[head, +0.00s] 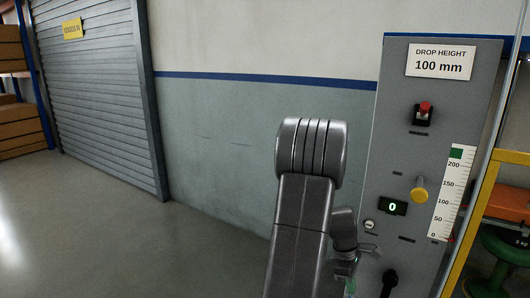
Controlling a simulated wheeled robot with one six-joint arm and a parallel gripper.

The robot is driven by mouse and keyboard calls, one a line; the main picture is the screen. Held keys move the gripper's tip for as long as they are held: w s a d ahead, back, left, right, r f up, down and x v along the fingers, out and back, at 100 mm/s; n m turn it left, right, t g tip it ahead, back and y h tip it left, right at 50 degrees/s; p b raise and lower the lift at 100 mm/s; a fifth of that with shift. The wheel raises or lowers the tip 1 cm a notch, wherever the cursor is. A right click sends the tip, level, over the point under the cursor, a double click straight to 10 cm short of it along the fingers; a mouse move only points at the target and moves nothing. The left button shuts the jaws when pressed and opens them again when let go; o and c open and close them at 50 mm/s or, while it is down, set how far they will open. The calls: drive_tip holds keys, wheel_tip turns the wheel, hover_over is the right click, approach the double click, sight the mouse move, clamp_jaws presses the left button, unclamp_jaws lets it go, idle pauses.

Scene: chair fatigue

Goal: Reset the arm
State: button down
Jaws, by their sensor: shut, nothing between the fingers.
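My arm rises in the lower middle of the head view, its large grey elbow bent at the top. Behind it, to the right, a smaller wrist part shows low in front of the test panel. My gripper (369,249) is small and dark there, partly hidden by the arm. It looks shut and empty, near the lower left of the panel.
A yellow frame (477,215) stands beyond. Left floor (120,230) is clear.

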drive_tip(key=s+d+f+b, duration=0.2)
drive_tip(key=d+f, duration=0.2)
drive_tip(key=f, duration=0.1)
drive_tip(key=shift+s+d, duration=0.15)
drive_tip(key=shift+s, duration=0.15)
